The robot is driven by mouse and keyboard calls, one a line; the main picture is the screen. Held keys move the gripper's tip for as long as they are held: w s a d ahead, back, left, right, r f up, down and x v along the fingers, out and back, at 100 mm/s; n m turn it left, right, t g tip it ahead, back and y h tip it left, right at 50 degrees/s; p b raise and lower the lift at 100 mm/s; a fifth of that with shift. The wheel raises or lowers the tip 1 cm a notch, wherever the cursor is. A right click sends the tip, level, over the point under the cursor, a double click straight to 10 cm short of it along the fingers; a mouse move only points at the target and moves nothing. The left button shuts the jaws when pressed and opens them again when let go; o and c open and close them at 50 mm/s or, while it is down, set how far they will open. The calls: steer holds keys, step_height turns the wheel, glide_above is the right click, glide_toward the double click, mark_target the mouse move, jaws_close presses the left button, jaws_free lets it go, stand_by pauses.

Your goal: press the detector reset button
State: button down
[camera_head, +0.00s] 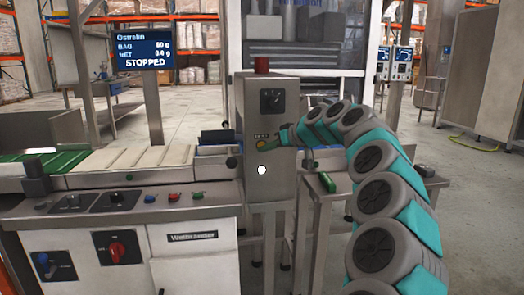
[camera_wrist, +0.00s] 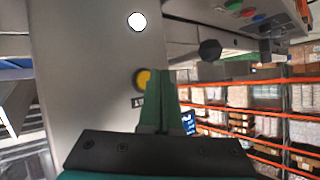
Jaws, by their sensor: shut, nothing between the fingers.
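The detector (camera_head: 252,110) is a grey upright box with a red beacon on top. Its yellow round button (camera_head: 262,143) sits on the front face with a small label by it, too small to read surely. The yellow button also shows in the wrist view (camera_wrist: 143,79), in a dark ring. My gripper (camera_head: 273,140) is shut and empty, its green fingers at the right edge of the button in the head view. In the wrist view the fingertips (camera_wrist: 170,76) are beside the button and partly overlap its ring. I cannot tell whether they touch it.
A round white spot (camera_head: 262,170) is on the detector below the yellow button. A dark rotary switch (camera_head: 272,100) is above it. A weigher console (camera_head: 125,205) with knobs and coloured buttons stands left, under a conveyor (camera_head: 130,158). A screen (camera_head: 145,50) reads STOPPED.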

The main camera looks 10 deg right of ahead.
steer(key=shift+s, duration=0.1)
steer(key=shift+s+b, duration=1.7)
steer(key=shift+s, duration=0.75)
